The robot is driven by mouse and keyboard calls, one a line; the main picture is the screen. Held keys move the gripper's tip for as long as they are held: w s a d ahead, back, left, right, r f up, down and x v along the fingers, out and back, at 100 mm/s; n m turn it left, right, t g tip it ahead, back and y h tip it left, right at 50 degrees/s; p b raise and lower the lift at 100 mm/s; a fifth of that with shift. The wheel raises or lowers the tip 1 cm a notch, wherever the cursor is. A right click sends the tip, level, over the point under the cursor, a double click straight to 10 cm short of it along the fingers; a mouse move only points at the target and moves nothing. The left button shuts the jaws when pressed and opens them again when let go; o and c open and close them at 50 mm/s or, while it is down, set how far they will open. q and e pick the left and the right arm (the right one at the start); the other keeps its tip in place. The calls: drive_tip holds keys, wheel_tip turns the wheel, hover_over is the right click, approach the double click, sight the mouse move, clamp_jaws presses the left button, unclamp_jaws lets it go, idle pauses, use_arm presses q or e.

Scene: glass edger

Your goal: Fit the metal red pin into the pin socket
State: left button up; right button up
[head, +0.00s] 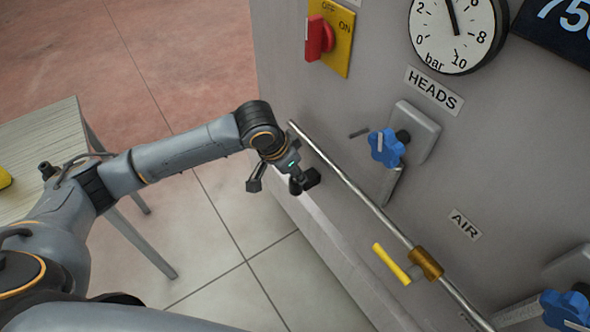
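I cannot make out a red metal pin or a pin socket in the head view. My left gripper (277,187) hangs in front of the grey machine panel, near the upper end of a metal rail. Its fingers are spread apart and nothing shows between them. My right gripper is not in view.
The grey panel (345,120) carries a red switch (318,38) on a yellow plate (340,40), a pressure gauge (455,30) and blue knobs (386,148). A metal rail (350,182) holds a brass block (427,263) with a yellow handle (391,264). A table (50,140) stands left.

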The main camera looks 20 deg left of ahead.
use_arm(q)
drive_tip(key=shift+o, duration=0.4)
drive_tip(key=b+v, duration=0.1)
drive_tip(key=v, duration=1.1)
drive_tip(key=shift+r, duration=0.2)
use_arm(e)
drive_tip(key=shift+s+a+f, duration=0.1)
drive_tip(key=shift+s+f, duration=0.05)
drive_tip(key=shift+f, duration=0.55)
